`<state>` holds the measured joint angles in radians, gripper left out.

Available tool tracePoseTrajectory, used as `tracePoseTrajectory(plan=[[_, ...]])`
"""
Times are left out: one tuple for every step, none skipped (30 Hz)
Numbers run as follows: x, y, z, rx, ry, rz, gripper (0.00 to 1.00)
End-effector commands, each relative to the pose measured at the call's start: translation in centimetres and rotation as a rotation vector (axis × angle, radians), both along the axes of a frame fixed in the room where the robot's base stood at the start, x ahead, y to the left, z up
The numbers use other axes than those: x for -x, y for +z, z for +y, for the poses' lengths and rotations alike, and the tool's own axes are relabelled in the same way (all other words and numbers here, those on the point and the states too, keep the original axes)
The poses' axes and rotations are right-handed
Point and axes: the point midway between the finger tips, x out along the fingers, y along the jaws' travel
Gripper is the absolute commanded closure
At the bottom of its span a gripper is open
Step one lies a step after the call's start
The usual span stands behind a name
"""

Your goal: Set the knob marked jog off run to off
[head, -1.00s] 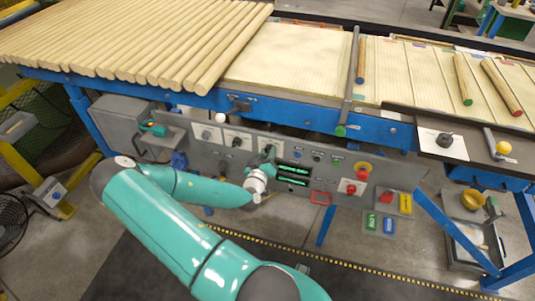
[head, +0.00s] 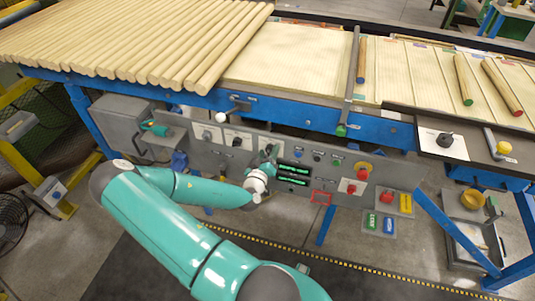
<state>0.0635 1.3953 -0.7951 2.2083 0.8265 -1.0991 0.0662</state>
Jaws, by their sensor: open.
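A grey control panel (head: 225,160) hangs under the blue conveyor frame. White plates with knobs sit along its upper left: a grey knob (head: 206,135) and a dark knob (head: 237,142). A third white plate (head: 262,148) is to their right. My gripper (head: 271,154) is in front of this third plate and hides most of it, including any knob there. Its fingers are small and partly hidden, and I see nothing carried in them; I cannot tell contact. The lettering is too small to read, so I cannot tell which knob is marked jog off run.
Green-lit displays (head: 293,174) sit right of my gripper. A black knob (head: 445,140) stands on a separate plate. Wooden rods (head: 130,40) lie above.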

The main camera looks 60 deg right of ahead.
Motion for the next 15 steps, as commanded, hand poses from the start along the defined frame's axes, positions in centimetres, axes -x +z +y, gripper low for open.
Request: tracePoseTrajectory(plan=[[0.0, 0.0, 0.0, 0.001, 0.001, 0.000, 0.46], [0.0, 0.0, 0.0, 0.001, 0.001, 0.000, 0.46], [0.0, 0.0, 0.1, 0.001, 0.001, -0.001, 0.46], [0.0, 0.0, 0.3, 0.001, 0.001, -0.001, 0.46], [0.0, 0.0, 0.5, 0.001, 0.001, 0.000, 0.46], [0.1, 0.0, 0.9, 0.000, 0.001, 0.000, 0.46], [0.1, 0.0, 1.2, 0.000, 0.002, 0.000, 0.46], [0.2, 0.0, 1.6, -0.001, 0.002, 0.000, 0.46], [0.3, 0.0, 2.3, -0.001, 0.002, 0.001, 0.46], [0.4, 0.0, 2.9, -0.001, 0.002, 0.001, 0.46], [0.4, 0.0, 3.5, -0.002, 0.002, 0.001, 0.46], [0.6, 0.0, 4.3, -0.001, 0.003, 0.001, 0.46], [0.7, 0.0, 5.0, -0.001, 0.003, 0.001, 0.46], [0.8, 0.0, 5.7, -0.002, 0.002, 0.002, 0.46], [0.9, 0.0, 6.6, -0.002, 0.002, 0.001, 0.46]])
